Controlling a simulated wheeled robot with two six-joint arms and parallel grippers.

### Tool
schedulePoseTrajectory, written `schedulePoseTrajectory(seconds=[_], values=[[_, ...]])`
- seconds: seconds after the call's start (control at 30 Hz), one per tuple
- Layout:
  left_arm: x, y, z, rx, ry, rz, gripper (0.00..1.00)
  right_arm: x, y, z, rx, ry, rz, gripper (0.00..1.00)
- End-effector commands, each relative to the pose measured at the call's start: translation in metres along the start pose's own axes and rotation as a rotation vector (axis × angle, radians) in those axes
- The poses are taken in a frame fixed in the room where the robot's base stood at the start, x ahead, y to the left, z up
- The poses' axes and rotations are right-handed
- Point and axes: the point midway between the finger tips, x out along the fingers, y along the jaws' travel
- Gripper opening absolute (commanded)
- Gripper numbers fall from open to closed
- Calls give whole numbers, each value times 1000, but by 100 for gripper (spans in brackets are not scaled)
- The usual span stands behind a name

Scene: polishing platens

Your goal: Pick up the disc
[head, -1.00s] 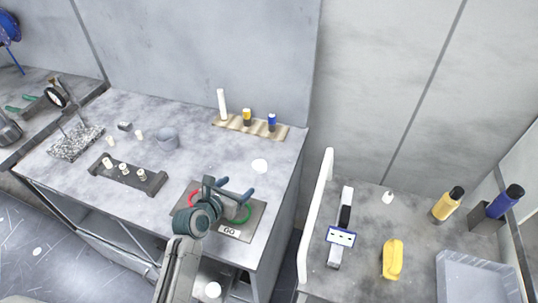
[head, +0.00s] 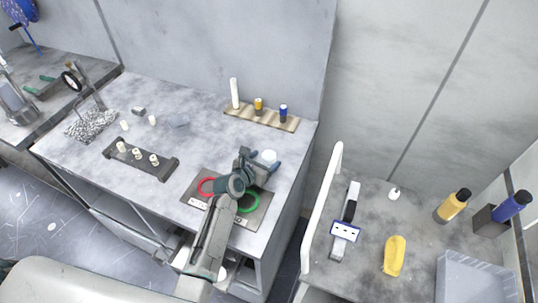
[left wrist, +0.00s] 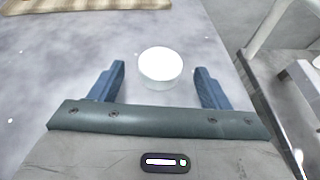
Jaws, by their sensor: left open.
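The white disc (head: 268,156) lies flat on the grey speckled bench, near its right edge. In the left wrist view the disc (left wrist: 160,64) sits ahead of the palm, about midway between the two blue fingers. My left gripper (head: 260,162) is open and empty, its fingers on either side of the disc and apart from it in the wrist view. In the head view the gripper partly hides the disc. The height of the fingertips above the bench is hard to tell. My right gripper is not in view.
A mat with a red ring (head: 206,187) and a green ring (head: 248,203) lies under my left arm. A dark rack (head: 146,160) holds small white pieces. A wavy holder (head: 261,117) with several bottles stands behind. A white panel (head: 322,205) rises right of the bench.

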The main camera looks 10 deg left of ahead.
Motion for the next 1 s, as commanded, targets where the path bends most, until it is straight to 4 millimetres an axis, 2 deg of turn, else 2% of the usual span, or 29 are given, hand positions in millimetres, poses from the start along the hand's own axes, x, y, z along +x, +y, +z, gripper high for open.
schedulePoseTrajectory(seconds=[0.1,0.37,0.6,0.63,1.0], values=[[9,0,0,0,0,1,70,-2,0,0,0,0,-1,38],[10,0,-1,0,0,1,70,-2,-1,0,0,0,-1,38],[10,0,-1,0,0,1,23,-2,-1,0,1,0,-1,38],[10,0,-1,0,0,1,20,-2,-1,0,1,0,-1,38],[9,0,4,0,-2,0,20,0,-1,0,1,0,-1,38]])
